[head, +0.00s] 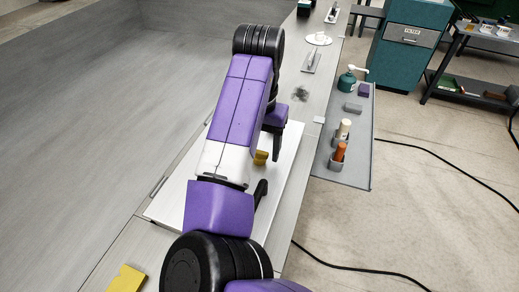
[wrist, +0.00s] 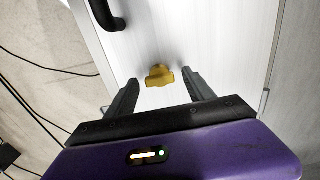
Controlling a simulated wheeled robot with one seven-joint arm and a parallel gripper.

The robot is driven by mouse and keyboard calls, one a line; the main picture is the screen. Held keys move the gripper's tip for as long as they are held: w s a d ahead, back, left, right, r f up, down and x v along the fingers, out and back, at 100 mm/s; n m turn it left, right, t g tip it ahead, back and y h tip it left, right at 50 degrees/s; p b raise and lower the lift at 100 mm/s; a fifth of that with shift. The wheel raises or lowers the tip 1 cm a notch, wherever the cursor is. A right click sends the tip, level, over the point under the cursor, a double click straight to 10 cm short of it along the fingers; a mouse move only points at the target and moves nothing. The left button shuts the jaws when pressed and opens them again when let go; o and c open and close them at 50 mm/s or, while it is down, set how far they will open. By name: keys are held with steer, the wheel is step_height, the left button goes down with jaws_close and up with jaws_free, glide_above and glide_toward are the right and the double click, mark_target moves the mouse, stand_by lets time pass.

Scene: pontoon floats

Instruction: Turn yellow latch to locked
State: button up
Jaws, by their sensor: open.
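The yellow latch (wrist: 159,76) is a small knob on a white panel (wrist: 220,40). In the wrist view it sits between and just beyond the tips of my open gripper (wrist: 160,84), with a gap on each side. In the head view the latch (head: 261,158) shows beside my purple arm, on the white panel (head: 170,207). My gripper is mostly hidden behind the arm there. A black handle (wrist: 106,14) stands on the panel near the latch. I cannot read any lock marking.
A grey side shelf (head: 345,170) right of the panel holds an orange bottle (head: 339,152), a cream-topped bottle (head: 342,130) and a green pump bottle (head: 347,80). A yellow block (head: 127,279) lies at the lower left. Black cables (head: 440,158) cross the floor.

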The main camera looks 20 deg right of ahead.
mark_target(260, 152)
step_height(260, 152, up, 7)
steer(key=shift+f, duration=0.15)
stand_by(0.5)
